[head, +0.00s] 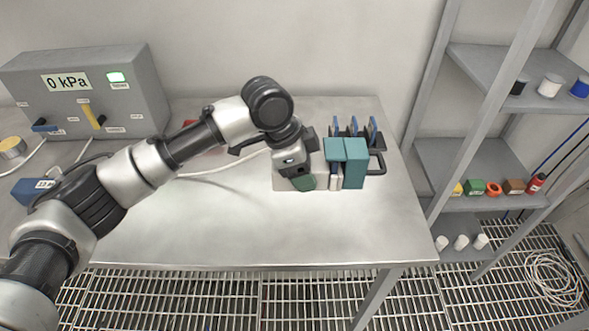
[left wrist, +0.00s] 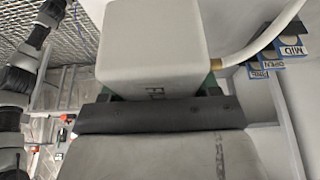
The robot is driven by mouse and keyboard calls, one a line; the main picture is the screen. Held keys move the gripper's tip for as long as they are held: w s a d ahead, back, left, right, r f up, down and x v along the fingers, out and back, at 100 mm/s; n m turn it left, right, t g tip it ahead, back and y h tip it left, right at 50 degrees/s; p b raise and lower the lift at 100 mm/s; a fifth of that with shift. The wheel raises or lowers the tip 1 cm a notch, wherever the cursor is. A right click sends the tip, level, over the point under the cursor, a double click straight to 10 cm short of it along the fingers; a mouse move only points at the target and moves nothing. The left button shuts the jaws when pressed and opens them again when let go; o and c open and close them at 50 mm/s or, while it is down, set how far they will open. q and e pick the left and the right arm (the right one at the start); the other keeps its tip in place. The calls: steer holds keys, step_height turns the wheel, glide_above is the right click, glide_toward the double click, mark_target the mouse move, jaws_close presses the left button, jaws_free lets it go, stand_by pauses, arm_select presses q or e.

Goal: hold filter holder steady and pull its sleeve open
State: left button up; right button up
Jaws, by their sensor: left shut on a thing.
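The filter holder shows in the head view as a pale body (head: 334,176) between a small green part (head: 303,183) at left and a larger teal block, likely the sleeve (head: 355,166), at right. A dark loop handle (head: 377,163) sticks out of the teal block's right side. My left gripper (head: 307,167) is shut on the holder's left part, and its jaws hide much of it. In the left wrist view a grey block (left wrist: 150,45) with a partly hidden label fills the top middle, with green showing behind it. My right gripper is not in view.
Blue tags (head: 354,126) stand behind the holder; "MID" is readable on one (left wrist: 291,47) in the left wrist view. A grey gauge box (head: 135,85) reading 0 kPa stands at left. A pale hose (head: 215,174) runs to the holder. The table front is clear. Shelves (head: 470,160) stand at right.

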mark_target(263, 199)
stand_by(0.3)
arm_select(q)
steer(key=shift+w+a+f, duration=0.35)
steer(key=shift+a+f, duration=0.5)
steer(key=shift+a, duration=0.05)
steer(key=shift+w+a+f, duration=0.4)
steer(key=shift+a+f, duration=0.45)
steer(key=shift+a, duration=0.05)
steer(key=shift+w+a+f, duration=0.35)
steer(key=shift+a+f, duration=0.5)
steer(key=shift+a, duration=0.05)
steer(key=shift+w+a+f+b, duration=0.2)
steer(key=shift+w+a+f, duration=0.2)
steer(key=shift+a+f, duration=0.5)
steer(key=shift+w+a+f+b, duration=0.25)
steer(key=shift+w+a+f, duration=0.1)
steer(key=shift+a+f, duration=0.5)
steer(key=shift+w+a+f+b, duration=0.2)
steer(key=shift+w+a+f, duration=0.2)
steer(key=shift+a+f, duration=0.5)
steer(key=shift+r, duration=0.1)
steer(key=shift+f, duration=0.65)
